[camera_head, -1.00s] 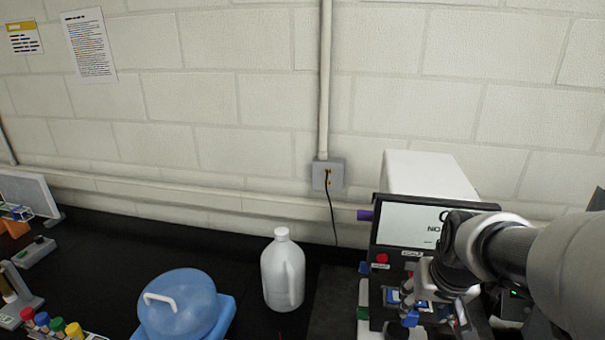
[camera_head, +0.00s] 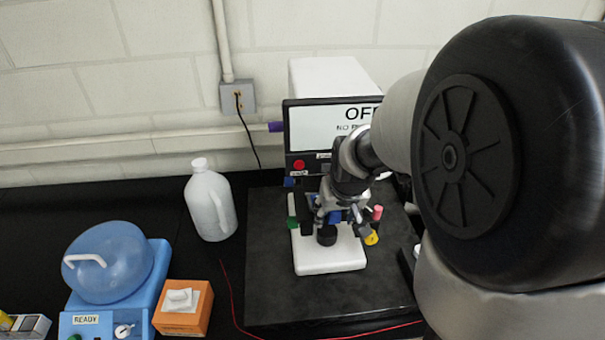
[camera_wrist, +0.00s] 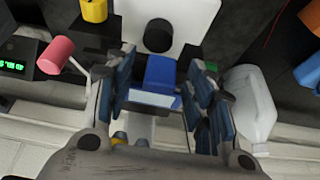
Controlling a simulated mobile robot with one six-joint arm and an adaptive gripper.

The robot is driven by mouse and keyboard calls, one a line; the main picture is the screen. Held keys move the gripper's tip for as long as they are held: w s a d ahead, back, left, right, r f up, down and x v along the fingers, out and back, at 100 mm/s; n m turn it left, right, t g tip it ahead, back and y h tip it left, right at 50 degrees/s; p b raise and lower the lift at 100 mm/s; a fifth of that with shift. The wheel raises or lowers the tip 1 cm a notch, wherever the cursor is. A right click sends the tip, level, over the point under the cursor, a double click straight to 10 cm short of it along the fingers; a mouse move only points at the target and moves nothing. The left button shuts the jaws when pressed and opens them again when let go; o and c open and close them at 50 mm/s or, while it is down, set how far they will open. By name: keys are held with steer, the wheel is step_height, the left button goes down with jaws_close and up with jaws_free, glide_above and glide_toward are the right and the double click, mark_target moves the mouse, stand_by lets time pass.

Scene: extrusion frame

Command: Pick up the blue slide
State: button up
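The blue slide (camera_wrist: 161,72) has a pale lower part and lies between my gripper's fingers in the wrist view. My gripper (camera_wrist: 162,95) has its blue-padded fingers spread to either side of the slide; I cannot tell whether the pads touch it. In the head view my gripper (camera_head: 336,208) points down over the front of the microscope-like device, and a bit of blue shows at its fingers. The arm hides part of this area.
The device's screen (camera_head: 335,125) stands behind. A white jug (camera_head: 211,205), an orange box (camera_head: 184,307) and a blue domed machine (camera_head: 108,262) stand to the left. A pink-headed item (camera_wrist: 56,55) and a yellow one (camera_wrist: 94,10) are near my gripper. The dark mat (camera_head: 275,290) is clear in front.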

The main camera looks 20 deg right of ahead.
steer(key=c, duration=1)
